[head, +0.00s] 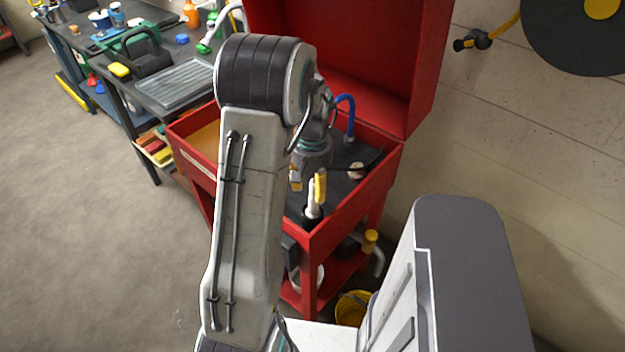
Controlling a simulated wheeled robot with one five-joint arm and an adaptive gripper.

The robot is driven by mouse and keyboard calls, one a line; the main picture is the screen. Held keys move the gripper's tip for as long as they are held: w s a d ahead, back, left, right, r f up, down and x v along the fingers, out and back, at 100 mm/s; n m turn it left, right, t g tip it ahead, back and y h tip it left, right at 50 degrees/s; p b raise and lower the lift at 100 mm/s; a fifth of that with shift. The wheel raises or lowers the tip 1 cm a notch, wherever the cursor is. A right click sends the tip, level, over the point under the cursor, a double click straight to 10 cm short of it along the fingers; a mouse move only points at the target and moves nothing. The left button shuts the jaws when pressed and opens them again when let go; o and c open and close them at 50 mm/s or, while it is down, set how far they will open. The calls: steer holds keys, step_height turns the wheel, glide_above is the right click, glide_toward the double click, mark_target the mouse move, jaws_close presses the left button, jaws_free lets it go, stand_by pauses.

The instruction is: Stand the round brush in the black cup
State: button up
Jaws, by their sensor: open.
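The black cup (313,217) stands at the near corner of the red parts washer's dark work surface. A pale piece with a yellow upper part (320,186) stands upright in or just behind it; I cannot tell what it is. A small round beige-tipped thing (357,171), which looks like the round brush, lies on the surface to the right, with a thin dark line beside it. My gripper (298,178) points down over the surface, left of the brush and just behind and left of the cup. It is open and apart from the brush; my arm hides part of it.
The red washer (345,222) has low rims and a raised lid (350,60) behind. A blue hose (349,112) rises at its back. A cluttered workbench (165,100) stands left. A yellow bucket (352,308) is below. Floor at left is clear.

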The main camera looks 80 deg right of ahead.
step_height(320, 180, up, 12)
stand_by(0.6)
stand_by(1.0)
steer(key=w+a+f+m, duration=0.1)
steer(key=a+f, duration=0.4)
steer(key=a, duration=0.2)
steer(key=w+a+r+n+t, duration=0.1)
steer(key=w+a+r+n, duration=0.1)
steer(key=w+a+n, duration=0.4)
steer(key=w+a+r+n+t, duration=0.1)
steer(key=w+a+n, duration=0.5)
steer(key=a, duration=0.9)
steer(key=w+a+r+n+t, duration=0.2)
steer(key=w+a+r+n, duration=0.2)
steer(key=a, duration=0.7)
steer(key=shift+w+a+n, duration=0.25)
steer(key=shift+w+n, duration=0.75)
steer(key=shift+w, duration=1)
